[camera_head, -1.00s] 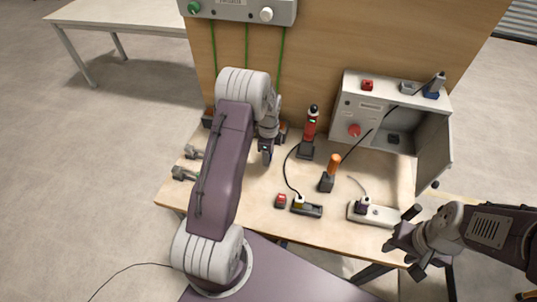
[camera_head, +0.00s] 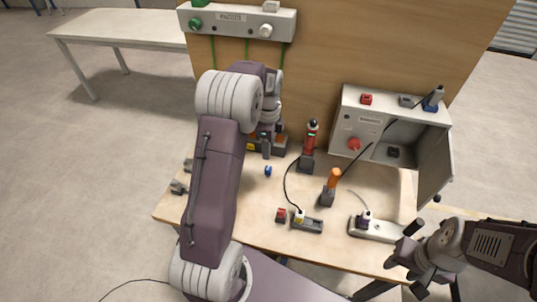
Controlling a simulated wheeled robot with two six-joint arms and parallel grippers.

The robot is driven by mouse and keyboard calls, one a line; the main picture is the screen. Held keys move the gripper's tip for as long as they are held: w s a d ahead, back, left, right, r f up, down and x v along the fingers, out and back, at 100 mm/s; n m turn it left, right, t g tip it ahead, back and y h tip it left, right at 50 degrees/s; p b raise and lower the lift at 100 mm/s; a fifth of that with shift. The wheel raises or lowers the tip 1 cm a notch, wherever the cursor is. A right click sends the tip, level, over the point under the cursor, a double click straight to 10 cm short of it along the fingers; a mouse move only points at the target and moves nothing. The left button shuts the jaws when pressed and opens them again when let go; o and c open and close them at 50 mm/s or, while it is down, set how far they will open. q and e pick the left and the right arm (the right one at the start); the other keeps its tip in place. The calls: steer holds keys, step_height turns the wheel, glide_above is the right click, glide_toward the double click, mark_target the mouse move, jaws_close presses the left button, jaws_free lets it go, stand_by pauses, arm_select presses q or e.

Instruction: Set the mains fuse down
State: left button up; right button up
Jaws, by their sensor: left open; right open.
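A small blue piece (camera_head: 268,171), which I take to be the mains fuse, lies on the wooden bench top (camera_head: 255,205) behind the red block. My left gripper (camera_head: 266,152) is open just behind and above it, apart from it, pointing down in front of an orange and dark unit (camera_head: 281,146). My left arm hides part of the bench's left side. My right gripper (camera_head: 411,262) is open and empty at the bench's front right edge.
A red block (camera_head: 281,215) and a dark socket block (camera_head: 306,224) lie near the front. Two upright tools (camera_head: 310,145) (camera_head: 331,187) stand mid-bench. A white power strip (camera_head: 376,229) lies right, below a grey open-doored box (camera_head: 372,124). A control panel (camera_head: 237,22) hangs on the back board.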

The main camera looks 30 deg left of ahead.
arm_select(q)
steer(key=s+d+f+n, duration=0.1)
steer(key=s+d+n, duration=0.4)
steer(key=s+n, duration=0.2)
steer(key=s+d+f+n+t, duration=0.1)
steer(key=s+d+n, duration=0.4)
steer(key=s+n, duration=0.3)
steer(key=s, duration=0.3)
steer(key=shift+s+d, duration=0.15)
steer(key=shift+d, duration=0.25)
steer(key=shift+s+r, duration=0.1)
